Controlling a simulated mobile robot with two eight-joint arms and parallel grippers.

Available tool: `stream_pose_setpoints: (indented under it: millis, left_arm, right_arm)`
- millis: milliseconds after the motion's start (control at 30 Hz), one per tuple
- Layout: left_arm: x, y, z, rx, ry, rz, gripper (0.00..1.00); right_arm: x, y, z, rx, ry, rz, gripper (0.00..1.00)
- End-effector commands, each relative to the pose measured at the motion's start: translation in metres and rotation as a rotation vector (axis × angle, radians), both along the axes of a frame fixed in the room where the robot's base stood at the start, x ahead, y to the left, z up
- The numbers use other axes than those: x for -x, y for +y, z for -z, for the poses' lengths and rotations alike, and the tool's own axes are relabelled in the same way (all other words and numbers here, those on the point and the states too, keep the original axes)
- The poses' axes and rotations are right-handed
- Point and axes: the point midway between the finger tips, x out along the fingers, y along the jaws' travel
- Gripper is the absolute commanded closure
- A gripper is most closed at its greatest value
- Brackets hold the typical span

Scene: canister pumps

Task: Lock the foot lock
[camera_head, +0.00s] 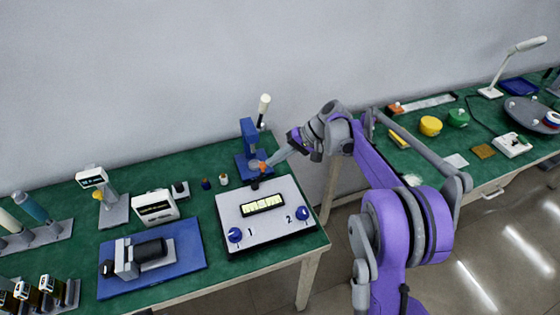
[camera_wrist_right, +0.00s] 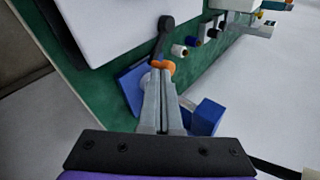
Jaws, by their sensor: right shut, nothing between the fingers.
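My right gripper (camera_head: 263,166) reaches in from the right to the blue stand (camera_head: 248,130) at the table's back right corner. Its orange-tipped fingers (camera_wrist_right: 162,65) are shut together with nothing between them, low over the stand's blue base. In the right wrist view the base (camera_wrist_right: 130,84) lies left of the fingers and the blue column (camera_wrist_right: 207,117) right of them. A dark lever-like piece (camera_wrist_right: 165,35) with a rounded end lies just beyond the fingertips; I cannot tell whether they touch it. I cannot tell for sure which part is the foot lock. My left gripper is out of view.
A white panel (camera_head: 231,215) with two blue knobs is in front of the stand. Small bottles (camera_head: 223,179) stand left of it. A pump on a blue mat (camera_head: 188,260) is further left. A second green table (camera_head: 460,135) holds several items at the right.

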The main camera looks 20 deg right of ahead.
Motion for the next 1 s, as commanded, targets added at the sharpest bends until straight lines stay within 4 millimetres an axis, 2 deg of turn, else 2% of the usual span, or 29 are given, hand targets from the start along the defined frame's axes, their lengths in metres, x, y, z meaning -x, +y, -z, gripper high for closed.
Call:
stream_pose_setpoints:
  millis: [167, 600, 1000]
  left_arm:
    - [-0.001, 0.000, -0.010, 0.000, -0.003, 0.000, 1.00]
    - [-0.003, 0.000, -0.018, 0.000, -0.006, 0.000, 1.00]
    - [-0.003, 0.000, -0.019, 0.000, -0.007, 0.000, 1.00]
  right_arm:
    - [-0.014, 0.008, -0.001, -0.001, 0.001, -0.166, 1.00]
    - [-0.031, 0.025, 0.000, 0.000, 0.000, -0.159, 1.00]
    - [-0.035, 0.031, 0.000, 0.000, 0.000, -0.158, 1.00]
